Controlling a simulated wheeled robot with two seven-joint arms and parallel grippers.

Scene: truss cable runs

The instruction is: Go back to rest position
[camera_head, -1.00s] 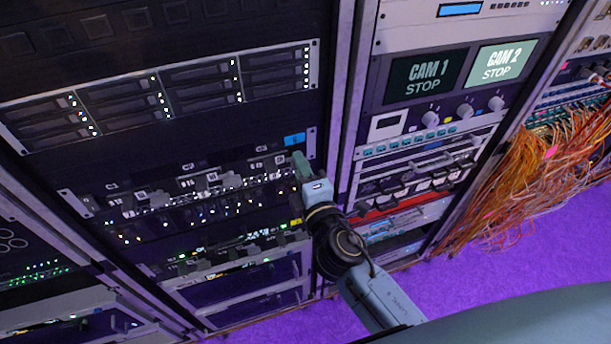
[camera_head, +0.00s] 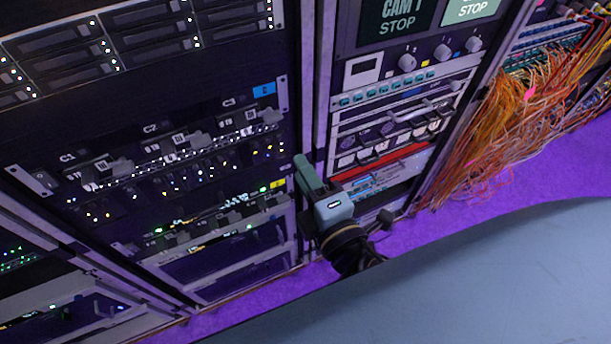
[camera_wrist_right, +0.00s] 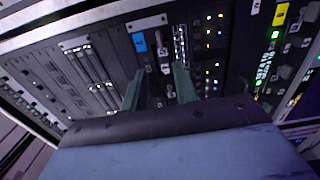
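My right gripper (camera_head: 312,178) is in front of the vertical post between the dark rack and the camera-control rack, right of the row labelled C1, C2 and C3. In the wrist view its two green fingers (camera_wrist_right: 159,88) stand apart with only the rack panel behind them, so it is open and empty. The switch row (camera_head: 165,150) has grey connectors and a blue label (camera_head: 264,89) at its right end; the blue label also shows in the wrist view (camera_wrist_right: 139,42). The gripper appears clear of the row. My left gripper is out of view.
A lower row with a yellow label (camera_head: 277,184) sits beside the gripper. The camera-control rack (camera_head: 400,90) stands to the right, with an orange cable bundle (camera_head: 520,130) beyond it. Purple floor (camera_head: 430,215) is open below the racks.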

